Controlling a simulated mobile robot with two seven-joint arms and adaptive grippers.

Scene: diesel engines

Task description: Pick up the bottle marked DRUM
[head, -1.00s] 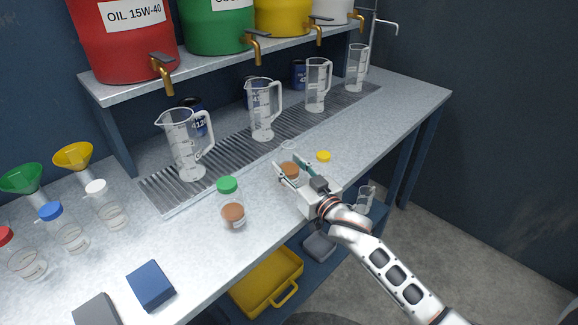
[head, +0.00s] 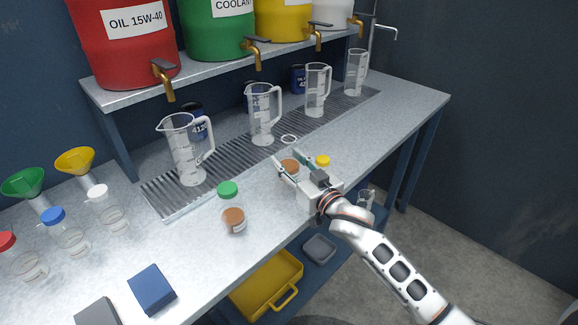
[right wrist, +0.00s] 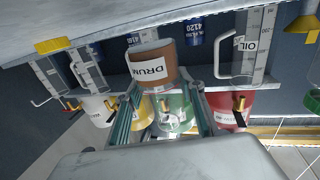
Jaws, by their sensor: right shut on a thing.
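The bottle marked DRUM is clear, with brown liquid low in it and an open rim (head: 288,139). Its DRUM label (right wrist: 153,69) faces the camera in the right wrist view. My right gripper (head: 285,164) reaches over the bench from the right and is shut on this bottle, one finger on each side. The bottle looks upright and slightly raised above the bench; the gap under it is hard to see. A yellow cap (head: 322,161) lies on the bench just right of the gripper. My left gripper is not in view.
A bottle with a green cap (head: 228,188) and brown liquid stands left of the gripper. Clear jugs (head: 263,115) stand on the grate (head: 230,158) behind, below tapped drums on a shelf (head: 215,68). Open bench lies toward the right end.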

